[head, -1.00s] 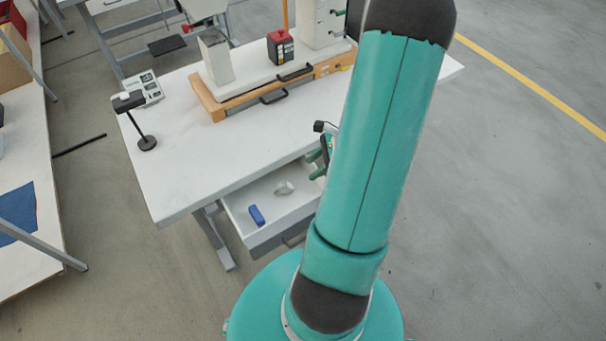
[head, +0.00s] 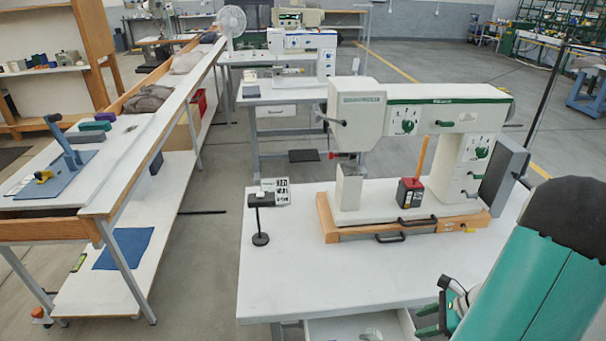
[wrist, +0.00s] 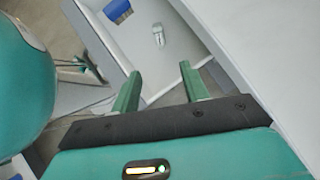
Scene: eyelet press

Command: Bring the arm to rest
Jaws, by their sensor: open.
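My arm (head: 545,285) shows in teal and black at the right of the head view. My gripper (head: 428,320) is by the front edge of the white table, above the open drawer (head: 345,328). In the wrist view my gripper (wrist: 165,90) has its two green fingers apart, with nothing between them. The drawer (wrist: 185,50) lies beyond the fingertips and holds a blue block (wrist: 118,10) and a small pale object (wrist: 158,35). The fingers touch neither.
The white table (head: 300,275) carries a sewing-type machine (head: 365,110), a red-and-black box (head: 410,192) and a small black stand (head: 260,215). A long workbench (head: 95,200) stands at left. The table's front left is clear.

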